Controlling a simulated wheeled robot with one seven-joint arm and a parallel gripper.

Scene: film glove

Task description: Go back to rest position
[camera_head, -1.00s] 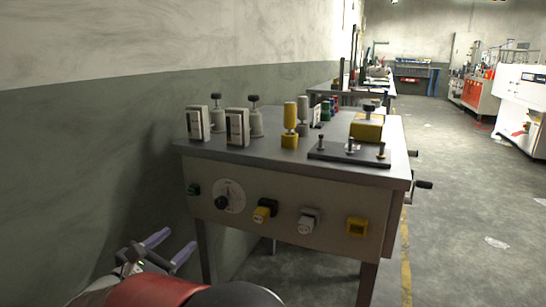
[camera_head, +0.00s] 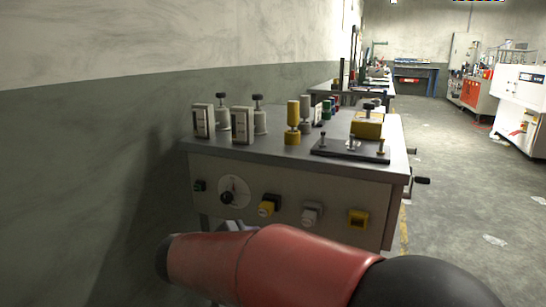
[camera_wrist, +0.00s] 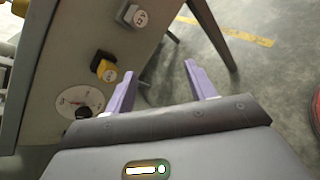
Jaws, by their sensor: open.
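My gripper shows in the wrist view (camera_wrist: 160,90) with its two purple fingers spread apart and nothing between them. It is below and in front of the workbench's front panel, pointing toward the floor beside a bench leg. The workbench (camera_head: 290,190) has a grey top and a beige front panel with a round dial (camera_head: 234,192), a yellow-and-black knob (camera_head: 269,205), a grey knob (camera_head: 312,213) and a yellow square (camera_head: 358,219).
On the bench top stand two white boxes (camera_head: 242,125), a yellow cylinder (camera_head: 293,122) and a dark plate (camera_head: 350,149) with posts. A crank (camera_head: 421,180) sticks out on the right. A wall (camera_head: 90,170) is close on the left. Open floor (camera_head: 470,200) lies right.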

